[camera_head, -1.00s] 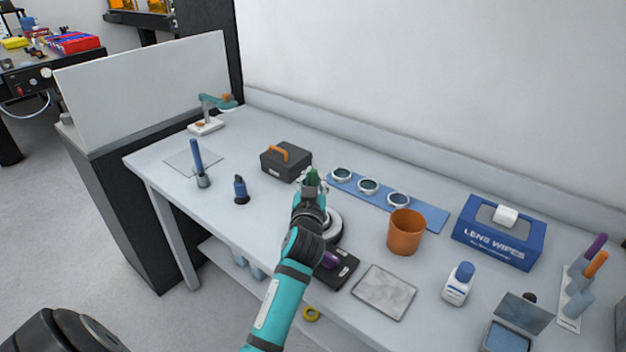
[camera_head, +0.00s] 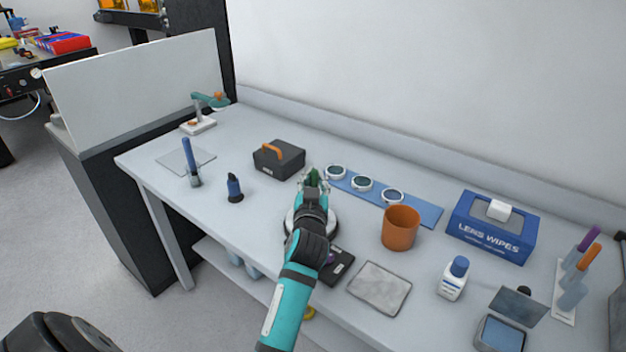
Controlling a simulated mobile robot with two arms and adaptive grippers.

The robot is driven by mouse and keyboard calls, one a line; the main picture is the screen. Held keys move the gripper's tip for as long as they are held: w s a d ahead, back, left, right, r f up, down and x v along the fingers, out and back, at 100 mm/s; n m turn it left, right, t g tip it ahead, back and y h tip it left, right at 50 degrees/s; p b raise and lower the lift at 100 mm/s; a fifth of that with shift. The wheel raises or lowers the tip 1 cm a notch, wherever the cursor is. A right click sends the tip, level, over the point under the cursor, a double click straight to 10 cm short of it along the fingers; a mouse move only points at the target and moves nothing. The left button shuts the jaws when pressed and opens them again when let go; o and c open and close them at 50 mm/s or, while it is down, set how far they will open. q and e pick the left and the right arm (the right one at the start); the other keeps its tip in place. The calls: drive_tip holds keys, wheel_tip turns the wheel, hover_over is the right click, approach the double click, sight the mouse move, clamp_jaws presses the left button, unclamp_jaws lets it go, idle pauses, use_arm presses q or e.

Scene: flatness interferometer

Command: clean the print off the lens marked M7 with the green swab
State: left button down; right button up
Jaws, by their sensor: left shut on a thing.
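My left gripper (camera_head: 313,182) is shut on the green swab (camera_head: 314,174), whose green part shows between the fingers. It is over the bench, left of the lenses. Three round lenses in pale rings sit in a row on a blue mat (camera_head: 427,213): a left lens (camera_head: 336,171), a middle lens (camera_head: 361,183) and a right lens (camera_head: 392,196). Their marks are too small to read, so I cannot tell which is M7, and no print can be made out. My right gripper is not in view.
An orange cup (camera_head: 400,229) stands in front of the right lens. A dark box with an orange handle (camera_head: 279,159) is left of my gripper.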

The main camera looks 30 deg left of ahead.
use_arm(q)
drive_tip(key=shift+d, duration=0.15)
drive_tip(key=shift+r+p, duration=0.5)
drive_tip(key=shift+r, duration=0.05)
idle(0.4)
drive_tip(key=a, duration=0.3)
drive_tip(key=shift+w+p, duration=0.1)
drive_tip(key=shift+p, duration=0.3)
drive_tip(key=shift+f+b, duration=0.4)
drive_tip(key=shift+f, duration=0.15)
idle(0.3)
drive_tip(key=shift+d, duration=0.2)
